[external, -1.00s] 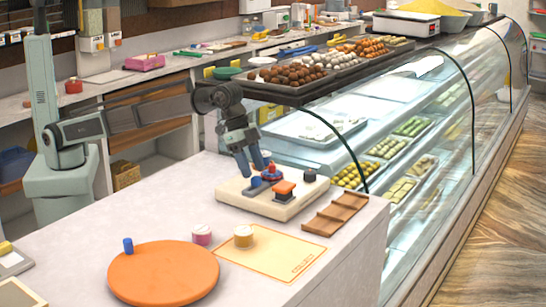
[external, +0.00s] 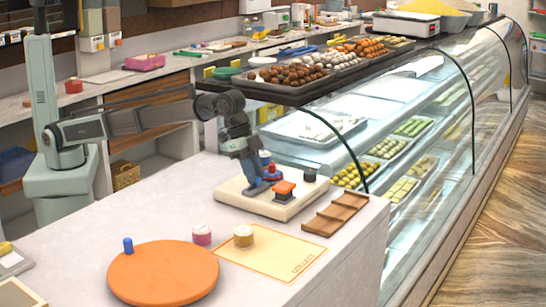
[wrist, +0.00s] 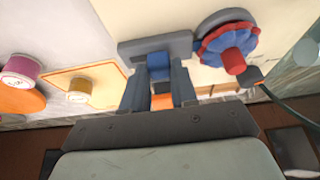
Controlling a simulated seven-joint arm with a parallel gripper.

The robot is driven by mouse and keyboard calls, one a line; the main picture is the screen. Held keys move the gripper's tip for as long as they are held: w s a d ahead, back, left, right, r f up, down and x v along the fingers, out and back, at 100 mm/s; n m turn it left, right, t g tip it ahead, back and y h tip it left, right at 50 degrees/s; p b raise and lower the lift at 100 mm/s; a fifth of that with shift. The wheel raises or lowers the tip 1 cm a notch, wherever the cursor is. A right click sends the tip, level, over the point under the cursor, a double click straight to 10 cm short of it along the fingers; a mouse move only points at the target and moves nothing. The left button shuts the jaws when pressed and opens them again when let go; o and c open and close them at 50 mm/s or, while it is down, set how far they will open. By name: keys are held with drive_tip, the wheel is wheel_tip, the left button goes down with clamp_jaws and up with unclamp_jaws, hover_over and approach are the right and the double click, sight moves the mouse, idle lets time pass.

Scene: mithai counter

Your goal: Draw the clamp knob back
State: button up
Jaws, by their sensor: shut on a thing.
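The clamp knob is a small blue cylinder (wrist: 158,66) on a grey bar (wrist: 128,49) of the fixture. In the wrist view it sits between my two fingertips. My gripper (wrist: 159,78) is shut on it, with one finger on each side. In the external view my gripper (external: 255,184) reaches down to the cream base board (external: 233,189), and its fingers largely hide the knob there. A red and blue wheel (wrist: 227,44) stands beside the knob; in the external view its red part (external: 271,169) shows just right of my fingers.
An orange block (external: 284,188) and a dark knob (external: 309,175) sit on the same board. A brown wooden rack (external: 336,212) lies right of it. Pink (external: 202,235) and yellow (external: 243,236) jars and an orange disc (external: 163,275) stand nearer.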

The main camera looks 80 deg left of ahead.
clamp_jaws()
drive_tip(key=shift+s+d, duration=1.1)
drive_tip(key=shift+d, duration=0.05)
drive_tip(key=o, duration=0.7)
unclamp_jaws()
drive_tip(key=shift+o, duration=0.2)
drive_tip(key=v, duration=1.4)
drive_tip(key=shift+w+f, duration=0.1)
